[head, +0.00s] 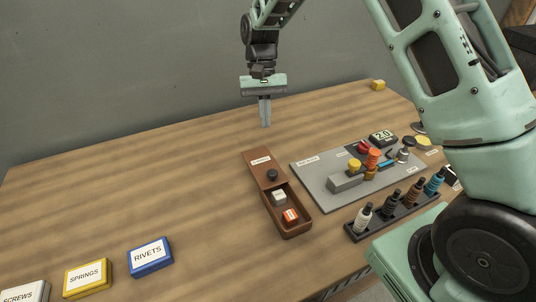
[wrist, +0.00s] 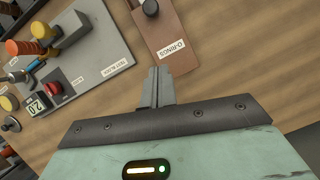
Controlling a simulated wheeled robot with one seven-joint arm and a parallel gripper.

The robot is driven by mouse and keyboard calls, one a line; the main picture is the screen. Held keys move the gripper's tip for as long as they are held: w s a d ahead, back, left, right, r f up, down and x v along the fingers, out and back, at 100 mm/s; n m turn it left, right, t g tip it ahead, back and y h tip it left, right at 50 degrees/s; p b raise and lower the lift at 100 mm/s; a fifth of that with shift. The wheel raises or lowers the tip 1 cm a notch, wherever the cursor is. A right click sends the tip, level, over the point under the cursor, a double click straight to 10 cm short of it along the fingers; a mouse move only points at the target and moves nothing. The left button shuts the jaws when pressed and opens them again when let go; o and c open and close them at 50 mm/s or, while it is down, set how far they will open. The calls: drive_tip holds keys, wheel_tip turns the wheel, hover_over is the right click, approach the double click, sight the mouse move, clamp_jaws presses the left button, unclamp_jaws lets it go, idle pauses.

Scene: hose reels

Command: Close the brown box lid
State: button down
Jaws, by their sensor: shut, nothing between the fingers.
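The brown box (head: 300,232) stands on the table right of centre in the head view. Its flat brown lid (head: 259,170) lies over the far part and bears a dark round knob (head: 272,175) and a white label. The near part is open and shows a white block (head: 279,197) and an orange block (head: 290,216) inside. My gripper (head: 265,125) is shut and empty, above the table beyond the box's far end. In the wrist view the fingertips (wrist: 160,72) show beside the labelled end of the lid (wrist: 160,28), with the knob (wrist: 150,8) at the top edge.
A grey board (head: 310,178) with coloured knobs and fittings lies right of the box. A dark rack (head: 385,225) of small bottles stands at the near right. Labelled boxes, including blue RIVETS (head: 150,257), sit at the near left. The table left of the box is clear.

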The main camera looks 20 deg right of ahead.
sight(269, 166)
drive_tip(key=p+x, duration=0.2)
drive_tip(key=x, duration=0.6)
drive_tip(key=shift+s+f, duration=0.15)
drive_tip(key=shift+s, duration=0.05)
drive_tip(key=s, duration=0.1)
drive_tip(key=s+p, duration=0.1)
drive_tip(key=shift+s+a+r, duration=0.2)
drive_tip(key=shift+s+a, duration=0.05)
drive_tip(key=shift+a, duration=0.15)
drive_tip(key=shift+s+a+f+p, duration=0.15)
drive_tip(key=shift+s+p, duration=0.15)
drive_tip(key=shift+s, duration=0.3)
